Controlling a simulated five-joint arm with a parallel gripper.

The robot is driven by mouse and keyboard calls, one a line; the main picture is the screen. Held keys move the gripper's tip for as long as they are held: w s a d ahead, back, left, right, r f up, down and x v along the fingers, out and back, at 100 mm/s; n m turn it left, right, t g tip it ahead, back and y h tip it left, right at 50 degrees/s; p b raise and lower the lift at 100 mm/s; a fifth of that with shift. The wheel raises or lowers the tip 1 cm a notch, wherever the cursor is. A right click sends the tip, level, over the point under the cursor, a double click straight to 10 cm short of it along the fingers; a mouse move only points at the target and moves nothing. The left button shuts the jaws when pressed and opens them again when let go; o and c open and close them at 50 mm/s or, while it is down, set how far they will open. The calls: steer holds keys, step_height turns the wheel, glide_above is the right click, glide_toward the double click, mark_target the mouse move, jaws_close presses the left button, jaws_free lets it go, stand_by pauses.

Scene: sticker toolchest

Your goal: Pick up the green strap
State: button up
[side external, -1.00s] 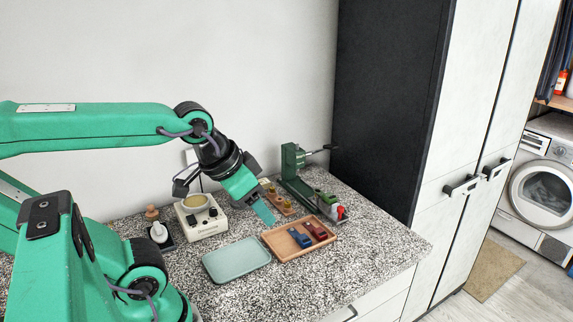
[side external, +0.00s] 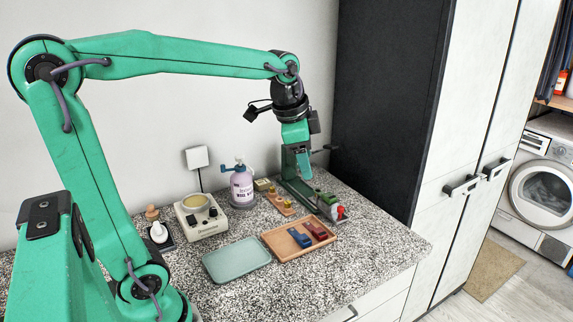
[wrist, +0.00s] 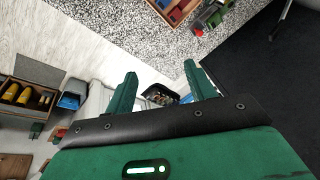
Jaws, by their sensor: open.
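A small green item (side external: 326,199) lies at the foot of the green bench tool (side external: 291,170), beside a red part (side external: 340,212). It may be the green strap, but it is too small to tell. It also seems to show at the top of the wrist view (wrist: 213,16). My gripper (side external: 305,172) points down in front of the bench tool, above the counter and apart from the item. In the wrist view my gripper (wrist: 160,82) is open, with nothing held between its green fingers.
A wooden tray (side external: 276,249) holds blue (side external: 299,238) and red (side external: 316,231) pieces. A pale green tray (side external: 236,260) lies left of it. A purple bottle (side external: 242,188), a cream device (side external: 201,217) and a small wooden rack (side external: 280,203) stand behind. A dark cabinet (side external: 385,110) rises at right.

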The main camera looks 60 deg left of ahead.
steer(key=w+a+f+m+g, duration=0.1)
steer(key=w+a+f+m, duration=0.2)
steer(key=w, duration=0.4)
steer(key=m+g, duration=0.3)
steer(key=m, duration=0.5)
glide_above(328, 194)
step_height(328, 194, down, 13)
steer(key=shift+r, duration=0.2)
steer(key=shift+f, duration=1.3)
steer(key=shift+f, duration=2.6)
